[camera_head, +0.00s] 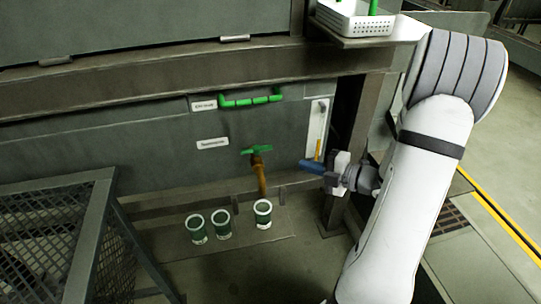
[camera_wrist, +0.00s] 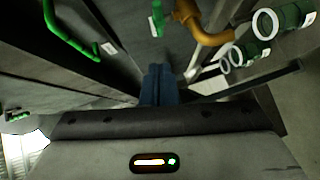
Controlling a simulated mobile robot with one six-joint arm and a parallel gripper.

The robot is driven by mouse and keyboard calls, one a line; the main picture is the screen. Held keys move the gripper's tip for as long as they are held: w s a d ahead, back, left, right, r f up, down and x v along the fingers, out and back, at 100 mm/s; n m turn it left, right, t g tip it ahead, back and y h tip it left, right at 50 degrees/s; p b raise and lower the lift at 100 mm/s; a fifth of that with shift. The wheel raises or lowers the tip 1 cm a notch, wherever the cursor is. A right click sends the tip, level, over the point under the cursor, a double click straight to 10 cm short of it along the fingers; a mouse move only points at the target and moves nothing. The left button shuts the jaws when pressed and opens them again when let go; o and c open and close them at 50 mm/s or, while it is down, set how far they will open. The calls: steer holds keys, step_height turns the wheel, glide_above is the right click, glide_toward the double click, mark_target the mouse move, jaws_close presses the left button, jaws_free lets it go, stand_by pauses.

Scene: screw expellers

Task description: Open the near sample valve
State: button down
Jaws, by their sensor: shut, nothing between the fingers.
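The sample valve has a green handle (camera_head: 256,150) on an orange-brown pipe (camera_head: 261,177) that comes out of the grey machine wall and bends down. The handle lies roughly crosswise to the pipe in the head view. In the wrist view the green handle (camera_wrist: 157,18) is at the top, left of the orange pipe (camera_wrist: 205,35). My gripper (camera_head: 304,164) has blue fingers and is right of the valve, apart from it. In the wrist view its fingers (camera_wrist: 157,72) are together and empty, pointing up the picture below the handle.
Several green cups with white rims, one (camera_head: 263,215) below the spout, stand on a ledge (camera_head: 285,236). A green grab handle (camera_head: 250,100) is on the panel above. A mesh platform (camera_head: 50,230) is at left. A white basket (camera_head: 352,22) sits on a shelf above.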

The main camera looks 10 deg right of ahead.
steer(key=b, duration=0.3)
glide_toward(261, 150)
steer(key=a, duration=0.3)
steer(key=w, duration=0.2)
steer(key=w+f+b, duration=0.1)
steer(key=shift+a, duration=0.4)
steer(key=shift+w, duration=0.55)
steer(key=shift+w+g, duration=0.1)
steer(key=shift+g, duration=0.3)
